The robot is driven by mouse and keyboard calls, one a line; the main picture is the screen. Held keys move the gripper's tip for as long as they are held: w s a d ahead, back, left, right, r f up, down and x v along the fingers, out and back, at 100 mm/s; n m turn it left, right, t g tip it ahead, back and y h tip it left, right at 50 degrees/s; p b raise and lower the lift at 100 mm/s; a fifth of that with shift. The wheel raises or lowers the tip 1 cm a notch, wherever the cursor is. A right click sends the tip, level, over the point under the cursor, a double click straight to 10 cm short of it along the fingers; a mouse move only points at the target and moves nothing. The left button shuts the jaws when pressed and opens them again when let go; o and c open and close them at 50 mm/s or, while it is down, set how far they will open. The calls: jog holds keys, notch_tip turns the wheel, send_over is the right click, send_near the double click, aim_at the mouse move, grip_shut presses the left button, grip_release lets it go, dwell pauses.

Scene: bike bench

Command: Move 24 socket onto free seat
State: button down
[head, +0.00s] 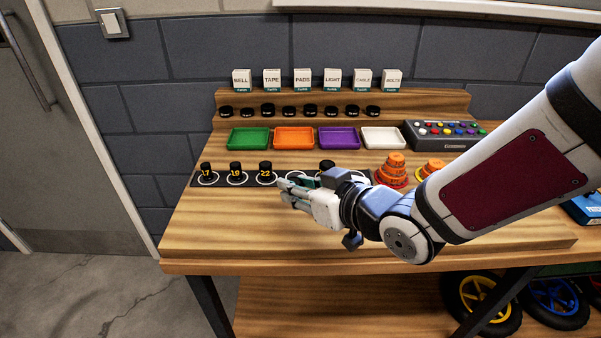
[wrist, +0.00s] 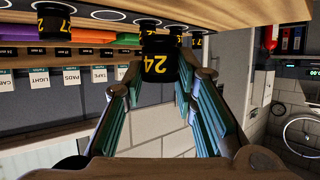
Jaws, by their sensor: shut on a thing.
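The 24 socket (wrist: 160,63) is a black cylinder with a yellow number, upside down in the wrist view. My gripper (wrist: 161,82) is shut on it, one finger on each side. In the head view my gripper (head: 284,188) is low over the front row, and its fingers hide the 24 socket. Sockets 17 (head: 206,172), 19 (head: 235,172) and 22 (head: 265,171) stand upright in white rings on the black strip (head: 222,181). Another black socket (head: 327,166) stands behind my gripper; the wrist view shows a 27 socket (wrist: 53,22). I cannot tell whether the 24 socket touches the strip.
Green (head: 248,139), orange (head: 294,138), purple (head: 339,138) and white (head: 383,138) trays lie behind the row. Orange stacked pieces (head: 391,172) stand to the right. Small black sockets and labelled boxes (head: 302,80) line the back steps. The bench front (head: 230,237) is clear.

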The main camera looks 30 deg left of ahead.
jog(key=w+a, duration=0.1)
jog(key=w, duration=0.2)
jog(key=w+a, duration=0.2)
jog(key=w, duration=0.1)
jog(key=w+a+f, duration=0.1)
jog(key=w+a, duration=0.1)
jog(key=shift+w+a, duration=0.2)
jog(key=shift+w, duration=0.2)
jog(key=shift+s+f, duration=0.1)
jog(key=shift+f, duration=0.05)
notch_tip(320, 180, down, 3)
jog(key=shift+s+b, duration=0.1)
jog(key=shift+b, duration=0.35)
jog(key=shift+w+f, duration=0.1)
jog(key=shift+w, duration=0.1)
jog(key=shift+f, duration=0.1)
jog(key=c, duration=1.6)
grip_release()
jog(key=shift+s, duration=0.1)
jog(key=shift+o, duration=0.2)
